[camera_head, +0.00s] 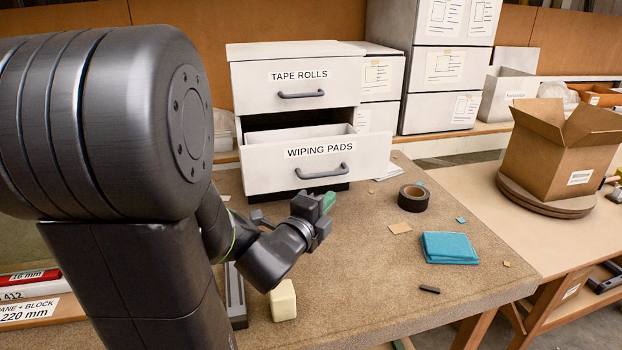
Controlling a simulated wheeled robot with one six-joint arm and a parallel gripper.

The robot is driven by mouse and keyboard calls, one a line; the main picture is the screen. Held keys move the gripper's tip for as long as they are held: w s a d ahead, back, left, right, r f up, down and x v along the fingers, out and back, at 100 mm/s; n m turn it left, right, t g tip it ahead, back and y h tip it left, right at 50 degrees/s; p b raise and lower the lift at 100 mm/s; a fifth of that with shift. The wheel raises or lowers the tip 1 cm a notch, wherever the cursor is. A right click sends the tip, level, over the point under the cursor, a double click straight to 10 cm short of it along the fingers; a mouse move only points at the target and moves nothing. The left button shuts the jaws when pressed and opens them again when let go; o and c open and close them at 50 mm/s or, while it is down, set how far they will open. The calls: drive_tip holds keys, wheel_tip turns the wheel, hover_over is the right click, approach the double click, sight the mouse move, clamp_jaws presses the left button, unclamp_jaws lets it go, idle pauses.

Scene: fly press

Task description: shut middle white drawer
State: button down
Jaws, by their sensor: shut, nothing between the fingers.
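The white drawer unit (297,50) stands at the back of the bench. Its drawer labelled WIPING PADS (270,172) is pulled out toward me, with a dark gap above it and part of its inside showing. It has a grey bar handle. The drawer labelled TAPE ROLLS (260,92) above it is shut. I cannot make out another drawer below. My gripper (326,204) is shut and empty, low in front of the WIPING PADS drawer, below its handle. A green patch shows at its tip. I cannot tell whether it touches the drawer front.
A black tape roll (413,198) and folded teal cloth (449,248) lie to the right on the bench. A pale yellow block (283,300) stands in front, near my arm. Small scraps lie about. A cardboard box (560,150) stands on the right-hand table.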

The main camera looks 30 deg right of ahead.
drive_tip(key=w+d+p, duration=0.2)
drive_tip(key=w+d, duration=0.2)
drive_tip(key=w, duration=0.2)
drive_tip(key=shift+d, duration=0.15)
idle(0.3)
drive_tip(key=w+d, duration=0.1)
drive_tip(key=w, duration=0.5)
drive_tip(key=w+d+b, duration=0.1)
drive_tip(key=w+d, duration=0.1)
drive_tip(key=w, duration=0.4)
drive_tip(key=w+d+b, duration=0.1)
drive_tip(key=w, duration=0.6)
drive_tip(key=shift+d, duration=0.25)
drive_tip(key=shift+w+d, duration=0.15)
drive_tip(key=shift+w, duration=0.4)
drive_tip(key=shift+r, duration=0.3)
